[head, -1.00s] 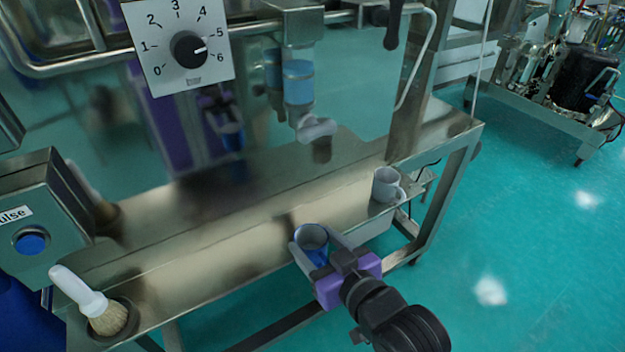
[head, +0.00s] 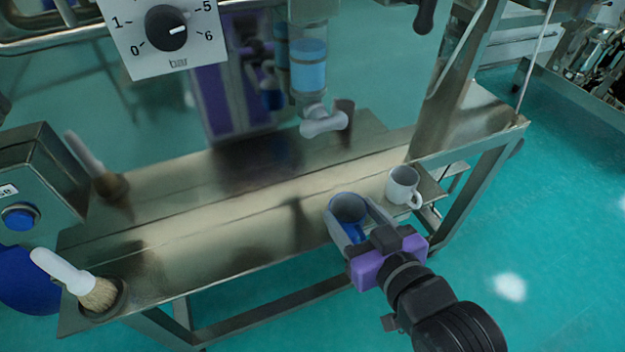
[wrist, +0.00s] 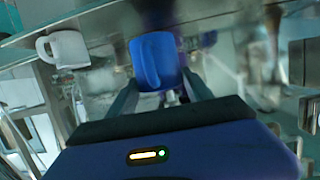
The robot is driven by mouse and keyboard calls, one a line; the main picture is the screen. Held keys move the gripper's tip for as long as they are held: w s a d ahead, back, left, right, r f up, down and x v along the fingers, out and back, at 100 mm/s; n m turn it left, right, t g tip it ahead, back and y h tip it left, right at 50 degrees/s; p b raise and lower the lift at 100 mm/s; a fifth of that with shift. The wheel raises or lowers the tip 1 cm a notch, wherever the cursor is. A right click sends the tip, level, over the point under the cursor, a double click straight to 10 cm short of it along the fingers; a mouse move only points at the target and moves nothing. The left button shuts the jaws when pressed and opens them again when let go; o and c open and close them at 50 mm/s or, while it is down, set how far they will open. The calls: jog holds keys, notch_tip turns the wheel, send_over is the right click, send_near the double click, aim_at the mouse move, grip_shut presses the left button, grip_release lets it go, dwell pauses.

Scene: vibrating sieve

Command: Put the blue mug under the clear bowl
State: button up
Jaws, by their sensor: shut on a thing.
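The blue mug (head: 349,232) is held upright between the fingers of my gripper (head: 352,222), over the front edge of the steel ledge. In the wrist view my gripper (wrist: 160,95) is shut around the blue mug (wrist: 168,60), with its handle towards the camera. The clear bowl (head: 308,70) holds blue liquid and hangs on the steel panel, up and left of the mug in the head view. A pale grey tap handle (head: 325,122) sits just below the bowl. The mug is lower than the bowl and nearer to me, not directly beneath it.
A white mug (head: 403,186) stands on the ledge just right of the blue mug; it also shows in the wrist view (wrist: 64,49). A white-handled brush (head: 97,292) stands at the ledge's left end. The middle of the steel ledge (head: 220,235) is clear.

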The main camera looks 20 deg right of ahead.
aim_at(340, 196)
jog(key=b+x, duration=0.3)
jog(key=shift+w+r, duration=0.25)
jog(key=shift+w, duration=0.15)
jog(key=w+b, duration=0.2)
jog(key=b, duration=0.2)
jog(key=shift+w, duration=0.3)
jog(key=w+p, duration=0.2)
jog(key=w, duration=0.9)
notch_tip(340, 196, down, 6)
jog(key=shift+f+p, duration=0.1)
jog(key=shift+p, duration=0.5)
jog(key=shift+w+f, duration=0.2)
jog(key=shift+w, duration=0.05)
jog(key=shift+f, duration=0.1)
jog(key=o, duration=1.4)
